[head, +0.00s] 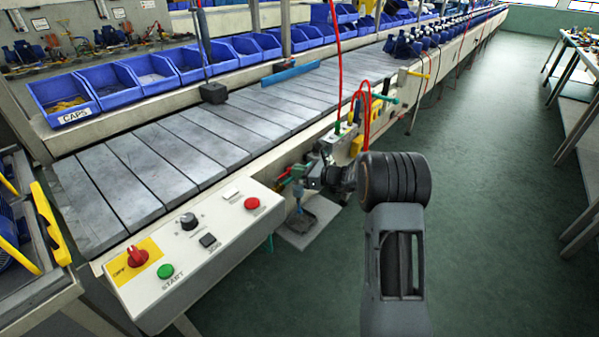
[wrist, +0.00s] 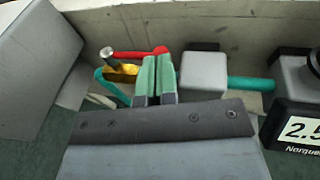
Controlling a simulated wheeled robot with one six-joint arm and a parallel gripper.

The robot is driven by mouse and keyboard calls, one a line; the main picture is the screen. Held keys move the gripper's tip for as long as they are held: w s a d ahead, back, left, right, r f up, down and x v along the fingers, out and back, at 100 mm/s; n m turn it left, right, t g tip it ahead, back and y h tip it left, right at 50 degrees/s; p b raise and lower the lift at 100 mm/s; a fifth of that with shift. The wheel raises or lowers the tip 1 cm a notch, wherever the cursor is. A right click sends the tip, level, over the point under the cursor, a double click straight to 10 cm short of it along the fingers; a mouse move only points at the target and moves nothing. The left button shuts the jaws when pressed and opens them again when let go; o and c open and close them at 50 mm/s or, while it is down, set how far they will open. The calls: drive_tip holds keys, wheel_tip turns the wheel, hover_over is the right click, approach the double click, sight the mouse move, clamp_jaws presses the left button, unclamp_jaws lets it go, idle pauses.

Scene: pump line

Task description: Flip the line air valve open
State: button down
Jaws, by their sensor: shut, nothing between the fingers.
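The line air valve has a brass body (wrist: 121,75), a metal stem and a red lever (wrist: 146,53), low on the side of the line. In the wrist view the lever extends right from the stem, roughly level. My gripper (wrist: 156,82) is shut and empty, its green fingers together in front of the lever's right end. The fingers hide part of the valve and hose; I cannot tell whether they touch the lever. In the head view my gripper (head: 301,177) is beside the line, where the red of the valve shows small just left of it.
A grey block (wrist: 205,73) is right of the fingers, with a teal hose (wrist: 250,84) leading to a labelled device (wrist: 294,125). A grey panel (wrist: 38,55) stands left. In the head view, the control box (head: 205,245) is left of my gripper; open green floor (head: 480,190) lies right.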

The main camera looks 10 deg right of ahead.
drive_tip(key=p+v, duration=0.2)
drive_tip(key=v, duration=1.2)
drive_tip(key=s+a+f+n+g+h, duration=0.1)
drive_tip(key=s+a+f+n+g, duration=0.1)
drive_tip(key=s+f+n+g, duration=0.25)
drive_tip(key=s+a+r+n+g+h+p, duration=0.3)
drive_tip(key=s+r+n+g+h+p, duration=0.3)
drive_tip(key=s+n, duration=0.5)
drive_tip(key=s+a+r+n+t+h+p, duration=0.1)
drive_tip(key=s+r+n+p, duration=0.2)
drive_tip(key=r, duration=0.4)
drive_tip(key=s+a+r+n+t+h+p, duration=0.1)
drive_tip(key=s+r+n+t+h+p, duration=0.1)
drive_tip(key=r+p, duration=0.4)
drive_tip(key=s+a+r+n+t+h+p, duration=0.1)
drive_tip(key=s+r+n+p, duration=0.3)
drive_tip(key=r, duration=0.6)
drive_tip(key=shift+s+a+r+n+h+p, duration=0.2)
drive_tip(key=shift+s+a+n+h+p, duration=0.15)
drive_tip(key=shift+s+a+n+h, duration=0.3)
